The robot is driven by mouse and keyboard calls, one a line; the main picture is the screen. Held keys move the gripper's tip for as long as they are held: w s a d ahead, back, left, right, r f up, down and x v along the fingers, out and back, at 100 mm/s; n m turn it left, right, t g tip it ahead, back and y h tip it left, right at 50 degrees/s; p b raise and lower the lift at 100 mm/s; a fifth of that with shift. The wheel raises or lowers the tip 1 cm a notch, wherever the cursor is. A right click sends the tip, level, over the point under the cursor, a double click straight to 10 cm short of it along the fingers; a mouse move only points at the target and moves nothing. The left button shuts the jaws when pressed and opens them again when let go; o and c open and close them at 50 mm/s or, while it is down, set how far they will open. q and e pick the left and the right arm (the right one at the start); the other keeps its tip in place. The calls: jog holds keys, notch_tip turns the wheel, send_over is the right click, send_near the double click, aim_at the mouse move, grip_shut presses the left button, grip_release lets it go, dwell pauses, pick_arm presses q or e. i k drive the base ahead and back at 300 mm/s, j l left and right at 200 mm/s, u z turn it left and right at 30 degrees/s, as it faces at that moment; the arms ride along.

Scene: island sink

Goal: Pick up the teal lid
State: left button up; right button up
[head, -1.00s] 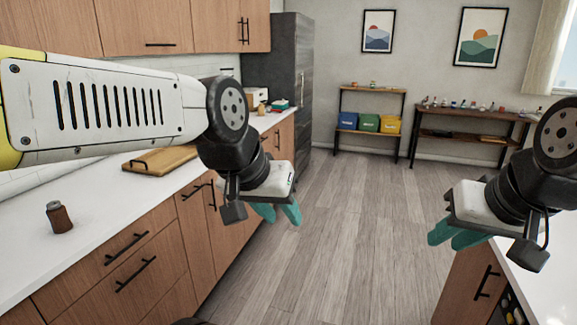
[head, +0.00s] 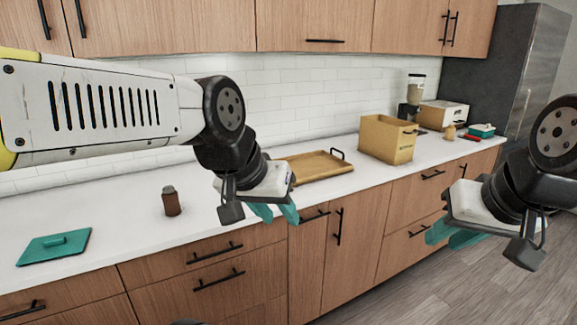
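The teal lid (head: 54,246) lies flat on the white countertop at the far left, with a raised handle on top. My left gripper (head: 274,212) has teal fingers and hangs in front of the counter, well to the right of the lid and apart from it. Its fingers look slightly apart with nothing between them. My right gripper (head: 455,236) is at the right, far from the lid, in front of the lower cabinets. Its teal fingers overlap in this view, so their gap is unclear.
A brown shaker (head: 171,201) stands on the counter (head: 120,222) right of the lid. A wooden tray (head: 316,167), a yellow-tan bin (head: 387,139), a blender (head: 413,92), a white appliance (head: 443,115) and a teal container (head: 482,130) stand further right. Upper cabinets hang above.

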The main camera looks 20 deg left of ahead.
aim_at(67, 243)
jog(key=i+j+u, duration=0.1)
jog(key=u, duration=0.3)
jog(key=i+u, duration=0.25)
jog(key=u, duration=0.15)
jog(key=i+u, duration=0.2)
jog(key=u, duration=0.2)
jog(key=i+l+u, duration=0.1)
jog(key=u, duration=0.25)
jog(key=i+u, duration=0.25)
jog(key=i+l+u, duration=0.1)
jog(key=i+u, duration=0.2)
jog(key=i, duration=0.05)
